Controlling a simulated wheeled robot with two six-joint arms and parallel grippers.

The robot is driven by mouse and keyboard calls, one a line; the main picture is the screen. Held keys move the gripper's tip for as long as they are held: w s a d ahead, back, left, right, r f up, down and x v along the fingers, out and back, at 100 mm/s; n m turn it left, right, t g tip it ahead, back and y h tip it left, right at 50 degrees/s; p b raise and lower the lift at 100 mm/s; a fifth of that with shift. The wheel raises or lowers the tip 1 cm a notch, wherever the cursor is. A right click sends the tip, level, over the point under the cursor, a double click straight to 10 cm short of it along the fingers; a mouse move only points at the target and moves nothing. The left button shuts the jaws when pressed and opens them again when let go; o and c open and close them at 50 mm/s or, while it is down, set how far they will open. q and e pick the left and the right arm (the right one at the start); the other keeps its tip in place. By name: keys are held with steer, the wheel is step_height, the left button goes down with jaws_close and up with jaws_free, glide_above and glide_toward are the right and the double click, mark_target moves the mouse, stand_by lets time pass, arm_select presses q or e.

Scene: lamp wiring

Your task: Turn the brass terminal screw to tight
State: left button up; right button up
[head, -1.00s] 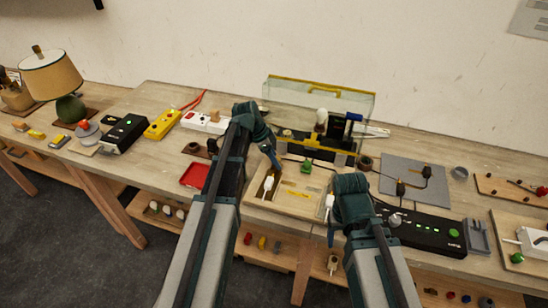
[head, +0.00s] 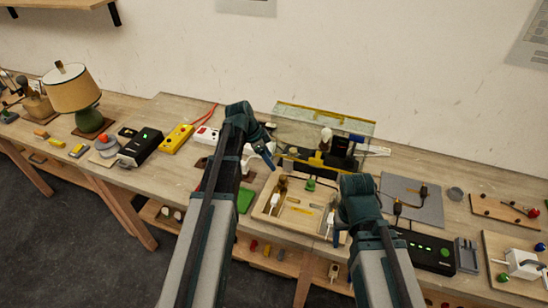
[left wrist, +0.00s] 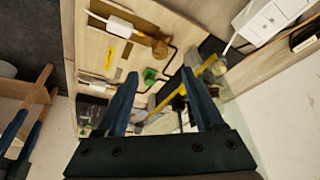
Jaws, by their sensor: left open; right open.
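A brass-brown part (head: 282,184), which may be the terminal screw, sits in the pale wooden tray (head: 262,212) behind a white plug (head: 275,203). In the left wrist view a brown rounded part (left wrist: 160,46) shows near the white plug (left wrist: 118,27); screw details are too small to tell. My left gripper (head: 270,163) is open and empty, above and beyond the tray, apart from the brown part. Its two fingers (left wrist: 160,88) spread in the left wrist view, with a green block (left wrist: 150,75) between and behind them. My right gripper (head: 335,238) is open at the tray's right front; its tips are hard to see.
A clear panel with a yellow edge (head: 325,112) stands behind the tray, with a yellow bar (head: 316,162) below it. A black power box (head: 425,248) is at the right. A grey mat (head: 428,211) lies behind it. A lamp (head: 72,90) stands far left.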

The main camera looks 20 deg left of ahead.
arm_select(q)
steer(key=p+v, duration=0.1)
steer(key=v, duration=0.1)
steer(key=shift+s+a+r, duration=0.1)
steer(key=shift+r, duration=0.25)
arm_select(e)
step_height(320, 180, up, 2)
steer(key=shift+r, duration=0.2)
arm_select(q)
steer(key=s+d+f+n+g+y+b, duration=0.1)
steer(key=s+d+f+n+y+b, duration=0.1)
steer(key=s+d, duration=0.7)
steer(key=s+d+f+n+g+y+b, duration=0.1)
steer(key=s+d+f+n+y+b, duration=0.2)
steer(key=s+d, duration=0.7)
step_height(320, 180, down, 4)
steer(key=s+n+b, duration=0.2)
steer(key=n, duration=0.1)
steer(key=shift+s+g, duration=0.2)
steer(key=shift+g, duration=0.1)
arm_select(e)
step_height(320, 180, down, 7)
steer(key=shift+f, duration=0.15)
